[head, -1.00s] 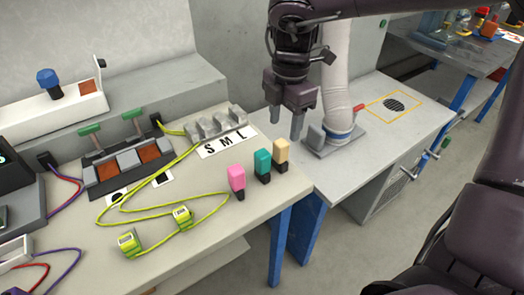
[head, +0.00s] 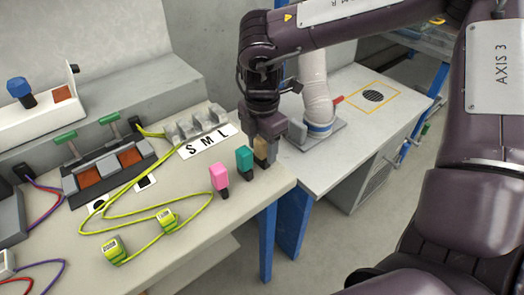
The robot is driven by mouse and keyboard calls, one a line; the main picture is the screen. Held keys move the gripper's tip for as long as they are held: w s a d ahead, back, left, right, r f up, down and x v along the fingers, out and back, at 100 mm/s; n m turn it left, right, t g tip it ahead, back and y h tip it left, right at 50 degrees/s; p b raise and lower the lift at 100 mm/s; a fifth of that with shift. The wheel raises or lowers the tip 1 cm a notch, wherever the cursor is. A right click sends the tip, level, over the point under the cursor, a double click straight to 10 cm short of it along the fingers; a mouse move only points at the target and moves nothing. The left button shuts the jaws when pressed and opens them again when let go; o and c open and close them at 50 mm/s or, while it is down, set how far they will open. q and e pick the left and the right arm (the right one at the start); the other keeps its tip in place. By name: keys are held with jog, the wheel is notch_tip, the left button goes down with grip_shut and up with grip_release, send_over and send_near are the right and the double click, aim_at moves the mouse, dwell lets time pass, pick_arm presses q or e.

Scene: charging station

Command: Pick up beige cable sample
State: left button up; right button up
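The beige cable sample (head: 261,151) stands upright at the right end of a row on the bench, near its right edge. My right gripper (head: 263,146) points down over it, with its fingers at either side of the beige block. The fingers partly cover the sample, and I cannot tell whether they press on it. A teal sample (head: 244,157) stands just left of it, and a pink sample (head: 219,177) stands further left and nearer. My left gripper is not in view.
An S M L card (head: 207,142) lies behind the samples, before a grey holder (head: 196,125). A yellow-green cable (head: 136,213) loops over the bench (head: 192,232) at left. A pale hose on a grey base (head: 318,125) stands on the lower bench behind the gripper.

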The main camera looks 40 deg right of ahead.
jog(key=c, duration=0.9)
jog(key=shift+r, duration=0.15)
